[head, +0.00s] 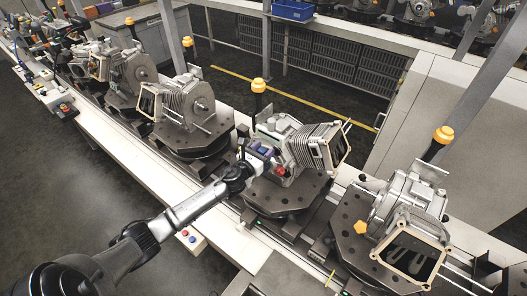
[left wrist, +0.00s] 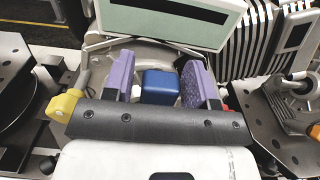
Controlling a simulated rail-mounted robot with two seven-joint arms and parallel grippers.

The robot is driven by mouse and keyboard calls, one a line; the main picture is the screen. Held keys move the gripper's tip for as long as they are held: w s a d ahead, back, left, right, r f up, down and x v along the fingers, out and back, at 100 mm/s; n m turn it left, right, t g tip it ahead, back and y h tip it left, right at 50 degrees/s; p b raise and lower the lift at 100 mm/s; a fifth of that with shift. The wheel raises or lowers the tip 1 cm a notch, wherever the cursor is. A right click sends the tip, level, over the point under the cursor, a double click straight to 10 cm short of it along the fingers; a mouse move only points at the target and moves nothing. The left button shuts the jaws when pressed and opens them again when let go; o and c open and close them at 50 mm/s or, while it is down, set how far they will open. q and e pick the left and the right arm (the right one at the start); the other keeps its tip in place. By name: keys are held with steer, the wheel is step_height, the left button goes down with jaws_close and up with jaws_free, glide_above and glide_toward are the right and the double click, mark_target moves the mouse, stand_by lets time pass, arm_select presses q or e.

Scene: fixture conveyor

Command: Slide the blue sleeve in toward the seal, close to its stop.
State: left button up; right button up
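The blue sleeve (left wrist: 160,87) is a small blue block with rounded edges, in the middle of the left wrist view. My left gripper (left wrist: 160,80) has purple finger pads, one on each side of the sleeve. A gap shows between each pad and the sleeve, so it looks open around it. A small white piece (left wrist: 136,92) sits just left of the sleeve. In the head view my left gripper (head: 262,151) is at the near side of the grey finned housing (head: 312,147). The sleeve is too small there to make out surely. I cannot make out the seal or the stop. My right gripper is not in view.
The housing stands on a dark fixture plate (head: 284,195) on the conveyor. A light panel (left wrist: 180,22) rises just beyond the fingers. Another housing (head: 408,200) stands to the right and more to the left. An orange-capped post (head: 258,87) stands behind.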

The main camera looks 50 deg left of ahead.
arm_select(q)
steer(key=shift+o, duration=0.5)
steer(key=shift+s, duration=0.1)
steer(key=s+d+b, duration=0.1)
steer(key=s+d, duration=0.1)
steer(key=s, duration=1.1)
steer(key=shift+s+d, duration=0.25)
steer(key=shift+d, duration=0.1)
